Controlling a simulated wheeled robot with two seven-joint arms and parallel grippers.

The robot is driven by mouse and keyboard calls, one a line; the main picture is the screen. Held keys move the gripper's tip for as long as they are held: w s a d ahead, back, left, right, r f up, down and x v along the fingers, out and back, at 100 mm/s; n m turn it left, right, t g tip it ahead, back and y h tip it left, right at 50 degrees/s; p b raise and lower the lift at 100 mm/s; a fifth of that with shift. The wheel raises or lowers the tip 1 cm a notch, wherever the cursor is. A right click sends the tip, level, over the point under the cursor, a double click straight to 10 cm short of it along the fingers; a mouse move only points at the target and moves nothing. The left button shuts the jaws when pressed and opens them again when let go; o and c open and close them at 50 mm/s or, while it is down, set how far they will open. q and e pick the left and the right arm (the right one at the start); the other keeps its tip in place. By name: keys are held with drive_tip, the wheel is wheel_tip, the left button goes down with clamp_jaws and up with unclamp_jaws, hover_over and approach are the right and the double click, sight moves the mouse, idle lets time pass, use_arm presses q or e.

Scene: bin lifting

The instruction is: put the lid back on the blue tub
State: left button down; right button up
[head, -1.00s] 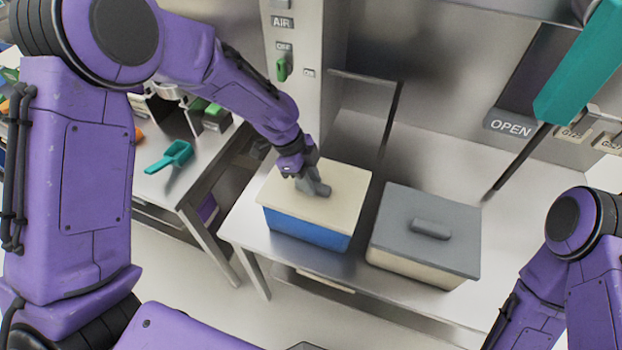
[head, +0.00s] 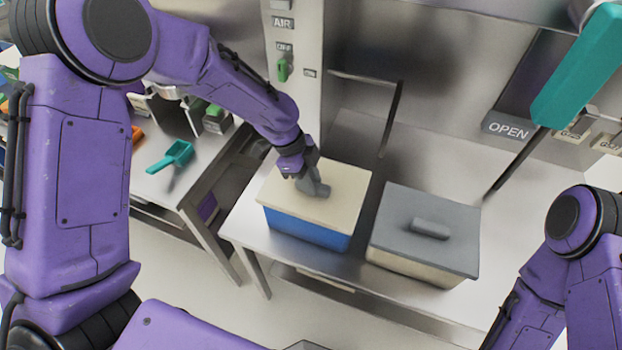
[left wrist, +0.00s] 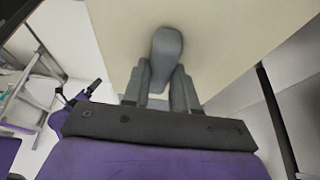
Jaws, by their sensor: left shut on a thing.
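The blue tub (head: 305,232) stands on the steel bench, left of a second tub. The cream lid (head: 343,188) lies over its top and looks level, covering the opening. Whether its rim is fully seated all round I cannot tell. My left gripper (head: 313,187) is above the lid, shut on its grey handle. In the left wrist view the handle (left wrist: 167,50) sits between the two fingers (left wrist: 160,85), with the cream lid (left wrist: 225,40) beneath. My right arm shows at the lower right, but its gripper is outside the picture.
A cream tub (head: 410,262) with a grey lid (head: 420,215) stands close on the right. A teal scoop (head: 172,157) lies on the side table at left. A teal handle (head: 580,70) hangs at upper right.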

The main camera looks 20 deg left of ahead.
use_arm(q)
drive_tip(key=shift+f+b, duration=0.35)
drive_tip(key=shift+f, duration=0.45)
idle(0.4)
idle(0.5)
drive_tip(key=shift+c, duration=1.2)
unclamp_jaws()
drive_tip(key=shift+r+p, duration=2.55)
drive_tip(key=shift+r, duration=0.95)
drive_tip(key=shift+c, duration=0.3)
clamp_jaws()
